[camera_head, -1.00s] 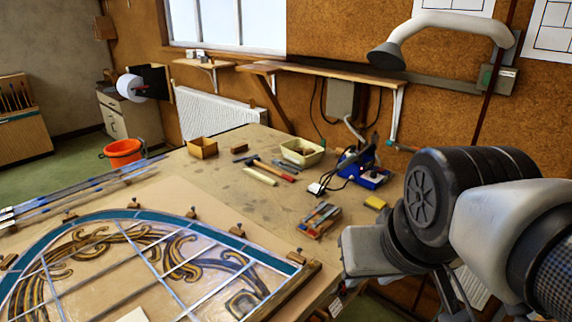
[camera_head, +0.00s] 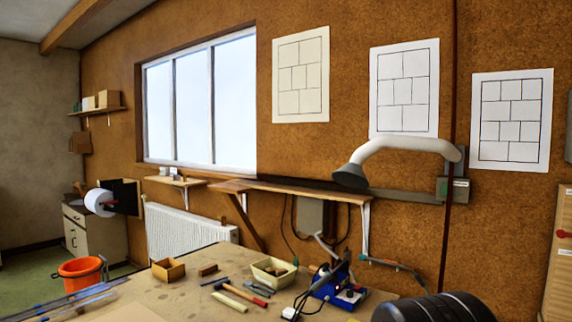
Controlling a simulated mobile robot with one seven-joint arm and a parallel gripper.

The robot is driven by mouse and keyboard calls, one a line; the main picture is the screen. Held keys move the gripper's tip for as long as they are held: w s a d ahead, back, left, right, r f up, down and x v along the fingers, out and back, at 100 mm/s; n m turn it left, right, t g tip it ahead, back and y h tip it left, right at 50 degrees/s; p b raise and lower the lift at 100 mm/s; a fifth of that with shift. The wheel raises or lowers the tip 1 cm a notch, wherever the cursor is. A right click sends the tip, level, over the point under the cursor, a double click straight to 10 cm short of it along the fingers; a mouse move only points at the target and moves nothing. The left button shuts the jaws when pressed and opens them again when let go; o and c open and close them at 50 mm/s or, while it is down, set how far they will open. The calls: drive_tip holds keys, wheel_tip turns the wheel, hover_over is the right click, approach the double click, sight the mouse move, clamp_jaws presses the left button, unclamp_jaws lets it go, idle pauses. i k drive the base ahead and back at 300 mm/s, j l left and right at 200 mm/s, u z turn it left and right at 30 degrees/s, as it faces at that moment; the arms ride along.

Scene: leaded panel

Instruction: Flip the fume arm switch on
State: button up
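The fume arm (camera_head: 405,144) is a pale curved duct with a grey cone hood (camera_head: 349,177) at its left end, high on the brown wall. Its right end meets a grey-green box (camera_head: 453,188) on the wall, with a small pale label on its front. The switch itself is too small to make out. A dark vertical pipe or cable runs beside the box. My gripper is not in view; only a black rounded part of my arm shows at the bottom right edge, well below the box.
The workbench (camera_head: 200,291) fills the lower middle, holding a blue soldering station (camera_head: 335,287), a cream tray (camera_head: 273,270) and hand tools. A wall shelf (camera_head: 290,188) sits left of the hood. A wooden cabinet (camera_head: 560,255) stands at the right edge.

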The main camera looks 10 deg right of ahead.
sight(444, 189)
drive_tip(key=z, duration=1.15)
